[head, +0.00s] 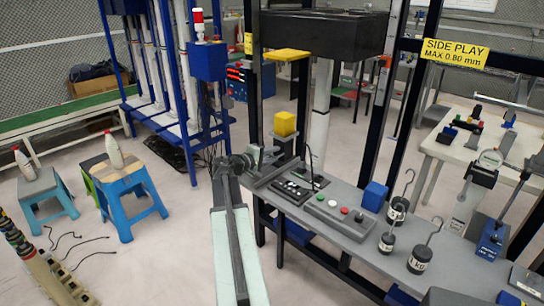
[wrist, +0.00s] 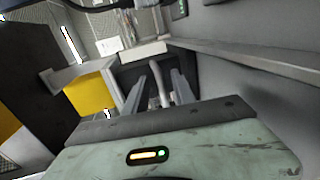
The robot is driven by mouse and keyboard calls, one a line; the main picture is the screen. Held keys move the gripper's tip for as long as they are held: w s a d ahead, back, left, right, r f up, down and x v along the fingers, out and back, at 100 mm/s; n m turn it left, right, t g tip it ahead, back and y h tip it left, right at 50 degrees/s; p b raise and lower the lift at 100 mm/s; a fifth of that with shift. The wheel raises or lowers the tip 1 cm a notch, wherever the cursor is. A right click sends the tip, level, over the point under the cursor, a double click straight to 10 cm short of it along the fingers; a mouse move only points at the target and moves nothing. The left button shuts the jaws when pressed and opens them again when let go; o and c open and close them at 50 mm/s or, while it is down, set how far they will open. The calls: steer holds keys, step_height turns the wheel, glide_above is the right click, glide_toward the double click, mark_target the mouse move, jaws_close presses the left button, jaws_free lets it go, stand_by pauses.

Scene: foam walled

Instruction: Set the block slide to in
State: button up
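A yellow block (head: 285,123) stands on a small grey plate at the left end of the grey bench, in front of the dark upright frame. I take this to be the block slide. My gripper (head: 257,154) is just left of and below the block in the head view. In the wrist view a yellow face (wrist: 90,95) shows left of my gripper (wrist: 157,82), beside a grey bracket. The two grey fingers are apart, with a pale curved piece showing between or beyond them; I cannot tell whether they touch it. The slide's rail is not clearly visible.
The bench (head: 335,225) holds a dark switch box (head: 293,190), a grey button box (head: 335,214), a blue block (head: 374,196) and several hooked weights (head: 420,258). A dark post stands close behind my gripper. Floor at left is open around blue stools (head: 130,195).

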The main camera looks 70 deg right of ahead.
steer(key=shift+w, duration=0.2)
steer(key=p+v, duration=0.1)
steer(key=v, duration=0.7)
steer(key=shift+s+p, duration=0.1)
steer(key=shift+p, duration=0.25)
